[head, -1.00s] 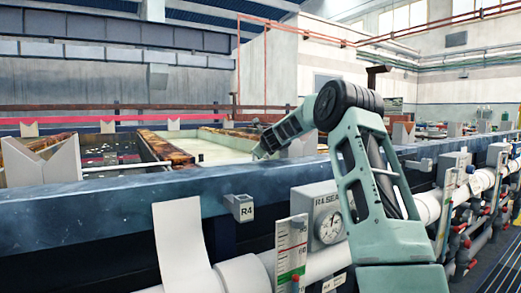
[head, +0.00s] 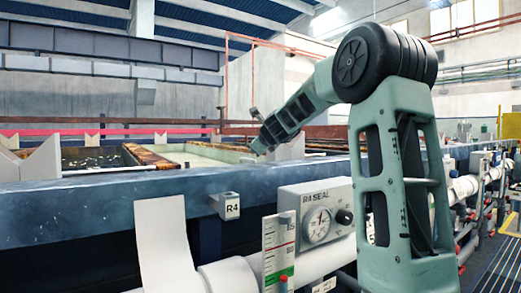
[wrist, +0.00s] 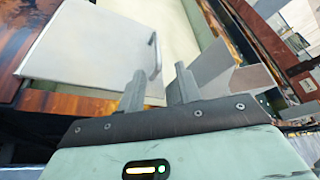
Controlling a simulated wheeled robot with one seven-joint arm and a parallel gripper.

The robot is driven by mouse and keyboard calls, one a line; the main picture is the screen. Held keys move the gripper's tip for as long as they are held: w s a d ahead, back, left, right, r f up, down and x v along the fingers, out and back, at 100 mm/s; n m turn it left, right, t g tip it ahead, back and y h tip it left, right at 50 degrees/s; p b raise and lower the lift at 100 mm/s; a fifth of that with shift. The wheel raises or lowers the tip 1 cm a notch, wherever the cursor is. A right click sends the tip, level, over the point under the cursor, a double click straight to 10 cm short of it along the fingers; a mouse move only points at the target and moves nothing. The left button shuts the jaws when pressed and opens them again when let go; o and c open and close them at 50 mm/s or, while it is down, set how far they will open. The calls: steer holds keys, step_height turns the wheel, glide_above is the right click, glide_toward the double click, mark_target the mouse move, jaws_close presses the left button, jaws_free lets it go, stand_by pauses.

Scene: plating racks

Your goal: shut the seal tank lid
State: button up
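The seal tank (head: 190,149) lies behind the blue rail in the head view, with a pale surface between rusty brown edges. In the wrist view, a flat grey panel with a bar handle, apparently the lid (wrist: 85,45), is at the upper left. Its handle (wrist: 155,55) is on its right edge. The pale tank interior (wrist: 190,25) shows to the right of the panel, so the tank is at least partly uncovered. My gripper (wrist: 160,82) is open and empty, its two fingers apart just below the handle and not visibly touching it. The fingertips are hard to make out in the head view.
The blue rail (head: 110,203) runs across the front, with an R4 tag (head: 230,206). Below are an R4 SEAL gauge box (head: 318,214), a level gauge (head: 278,250) and white pipes. Grey V-shaped holders (head: 42,160) stand on the left; another angled grey plate (wrist: 225,70) is right of my fingers.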

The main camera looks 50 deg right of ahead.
steer(key=shift+v, duration=1.15)
